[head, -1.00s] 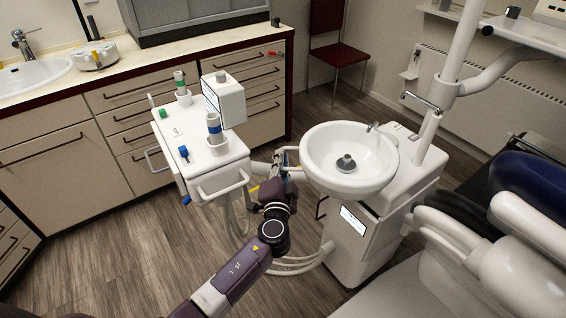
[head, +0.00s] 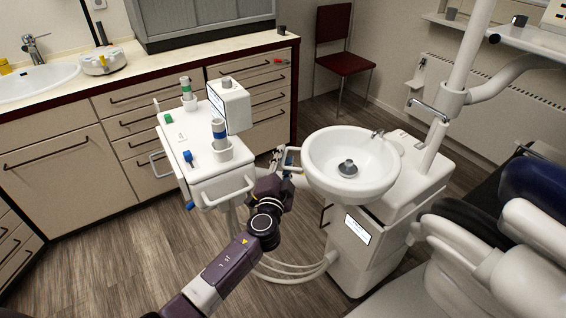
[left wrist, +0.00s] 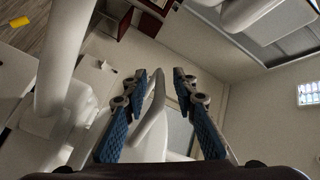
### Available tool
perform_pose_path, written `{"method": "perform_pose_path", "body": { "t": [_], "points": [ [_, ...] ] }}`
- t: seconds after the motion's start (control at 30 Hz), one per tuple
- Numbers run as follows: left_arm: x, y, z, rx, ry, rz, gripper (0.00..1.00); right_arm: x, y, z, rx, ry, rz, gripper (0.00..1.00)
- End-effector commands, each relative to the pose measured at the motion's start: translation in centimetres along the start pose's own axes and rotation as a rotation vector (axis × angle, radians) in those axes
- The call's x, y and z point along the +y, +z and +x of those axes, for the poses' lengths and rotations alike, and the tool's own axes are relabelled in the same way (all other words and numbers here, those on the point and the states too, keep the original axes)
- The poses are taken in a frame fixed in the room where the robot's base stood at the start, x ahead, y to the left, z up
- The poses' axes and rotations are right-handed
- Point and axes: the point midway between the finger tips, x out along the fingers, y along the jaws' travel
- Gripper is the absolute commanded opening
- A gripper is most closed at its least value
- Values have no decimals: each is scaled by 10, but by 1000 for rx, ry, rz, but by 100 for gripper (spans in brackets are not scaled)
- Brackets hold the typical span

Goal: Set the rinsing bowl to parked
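The rinsing bowl (head: 323,160) is a round white basin with a grey drain piece in its middle. It stands on a white column unit (head: 354,262) with a small tap behind it. A pale handle (head: 293,151) sticks out from the bowl's left side. My left gripper (head: 284,157) is at this handle, left of the bowl. In the left wrist view, the blue-padded fingers of my left gripper (left wrist: 160,78) are apart, with a white bent bar (left wrist: 151,119) between them. I cannot tell whether they touch it. My right gripper is not in view.
A white instrument cart (head: 205,165) with cups stands close left of my gripper. The dental chair (head: 500,240) is at the right. A counter with a sink (head: 38,82) runs along the back left. A red chair (head: 343,60) stands behind. The floor at lower left is clear.

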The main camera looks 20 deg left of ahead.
Motion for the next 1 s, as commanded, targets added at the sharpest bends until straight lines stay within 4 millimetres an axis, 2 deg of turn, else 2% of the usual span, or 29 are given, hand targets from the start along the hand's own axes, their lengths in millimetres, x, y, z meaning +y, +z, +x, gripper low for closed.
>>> {"method": "perform_pose_path", "body": {
  "t": [0.17,0.4,0.6,0.8,1.0],
  "points": [
    [2,1,-18,-1,2,0,26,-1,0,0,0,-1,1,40],
    [1,1,-67,-1,3,-2,26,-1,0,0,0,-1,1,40],
    [0,0,-102,-1,0,-1,26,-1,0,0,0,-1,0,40],
    [-1,0,-118,0,-1,-1,26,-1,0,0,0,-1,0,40],
    [-1,-1,-120,1,-2,0,26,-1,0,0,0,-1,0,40]
  ]
}}
